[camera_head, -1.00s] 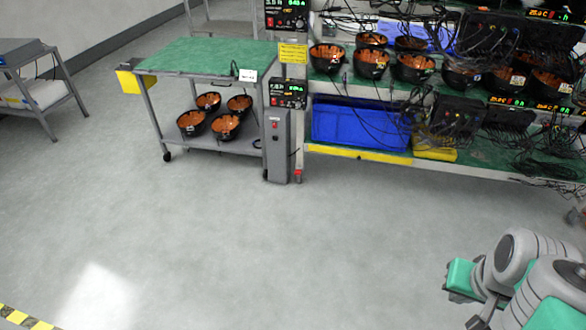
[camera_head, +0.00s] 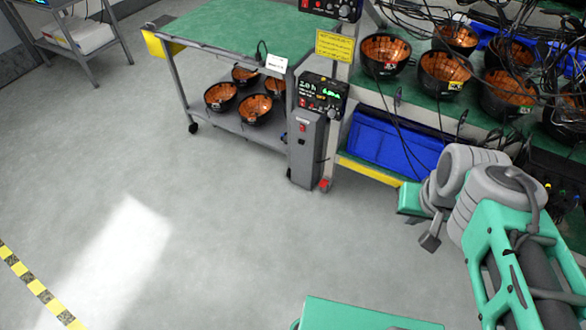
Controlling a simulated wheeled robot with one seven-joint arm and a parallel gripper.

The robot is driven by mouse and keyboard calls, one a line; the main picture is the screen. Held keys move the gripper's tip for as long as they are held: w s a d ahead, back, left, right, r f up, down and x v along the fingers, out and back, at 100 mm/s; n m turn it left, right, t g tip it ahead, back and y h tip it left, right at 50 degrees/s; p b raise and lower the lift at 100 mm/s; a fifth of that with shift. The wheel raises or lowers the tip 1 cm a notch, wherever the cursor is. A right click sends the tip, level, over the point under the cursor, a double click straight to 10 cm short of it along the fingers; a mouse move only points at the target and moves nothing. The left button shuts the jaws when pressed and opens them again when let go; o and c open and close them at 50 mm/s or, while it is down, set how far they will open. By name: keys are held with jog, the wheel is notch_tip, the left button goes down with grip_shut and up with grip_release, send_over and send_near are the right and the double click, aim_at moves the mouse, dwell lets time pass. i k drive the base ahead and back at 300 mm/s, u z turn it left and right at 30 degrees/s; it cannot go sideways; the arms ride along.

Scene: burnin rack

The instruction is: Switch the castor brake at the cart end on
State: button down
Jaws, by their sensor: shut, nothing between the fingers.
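A small red part (camera_head: 324,184) sits at the foot of the rack's end post beside the cart, low by the floor. It looks like the castor brake; it is too small to tell its setting. My gripper (camera_head: 430,242) shows as a small dark tip below the grey wrist joints on the right. It is shut and empty, in front of the rack and to the right of the red part, apart from it in the picture. The arm hides part of the rack's lower edge.
A green-topped cart (camera_head: 232,35) with several black bowls on its lower shelf stands left of the rack. A grey switch box (camera_head: 305,150) stands close left of the post. A blue bin (camera_head: 390,145) sits on the low shelf. Open floor (camera_head: 210,240) lies in front.

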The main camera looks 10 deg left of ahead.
aim_at(324, 181)
jog(key=u, duration=0.85)
jog(key=i, duration=1.15)
jog(key=u, duration=1.45)
jog(key=i, duration=0.2)
jog(key=z, duration=0.1)
